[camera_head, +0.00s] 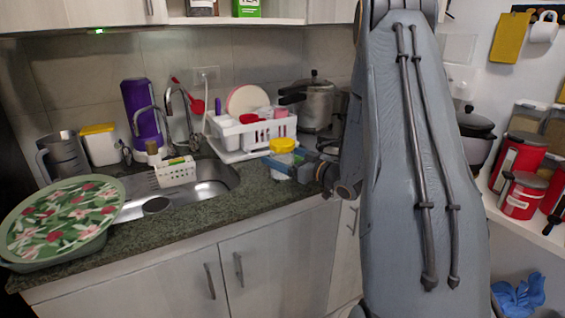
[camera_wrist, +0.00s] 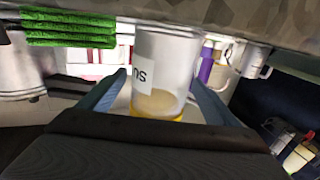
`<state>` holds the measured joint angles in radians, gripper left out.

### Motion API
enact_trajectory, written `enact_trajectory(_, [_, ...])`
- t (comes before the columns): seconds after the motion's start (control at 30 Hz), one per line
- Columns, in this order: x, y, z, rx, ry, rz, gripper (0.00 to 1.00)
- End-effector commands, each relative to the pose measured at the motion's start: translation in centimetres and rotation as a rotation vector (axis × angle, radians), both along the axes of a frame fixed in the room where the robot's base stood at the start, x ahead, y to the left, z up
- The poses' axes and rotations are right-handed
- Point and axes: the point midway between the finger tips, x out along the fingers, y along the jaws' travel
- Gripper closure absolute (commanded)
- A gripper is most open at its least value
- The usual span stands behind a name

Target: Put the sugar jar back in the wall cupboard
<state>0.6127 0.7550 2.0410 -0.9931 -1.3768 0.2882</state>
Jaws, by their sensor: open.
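The sugar jar (camera_head: 282,172), clear with a yellow lid, stands on the counter in front of the dish rack. In the wrist view the jar (camera_wrist: 168,65) appears upside down, with part of a label and pale contents visible. My gripper (camera_head: 299,168) is at the jar from the right. In the wrist view its two blue fingers (camera_wrist: 160,95) are apart, one on each side of the jar, not closed on it. The wall cupboard (camera_head: 236,20) shows only its lower edge at the top, with an open section holding a green tea box (camera_head: 247,8) and a dark jar.
A white dish rack (camera_head: 250,135) stands behind the jar, and a pressure cooker (camera_head: 318,105) behind to the right. The sink (camera_head: 208,180) with a white basket is to the left. My arm covers the right part of the counter. Red canisters (camera_head: 520,160) stand on a right shelf.

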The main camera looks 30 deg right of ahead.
Motion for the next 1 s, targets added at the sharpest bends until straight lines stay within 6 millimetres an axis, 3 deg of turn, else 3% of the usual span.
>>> enact_trajectory(0.23, [0.1, 0.0, 0.0, 0.0, 0.0, -0.001, 0.16])
enact_trajectory(0.67, [0.2, 0.0, 0.1, -0.001, -0.004, -0.001, 0.88])
enact_trajectory(1.0, [0.2, 0.0, 1.2, -0.004, -0.006, 0.0, 0.88])
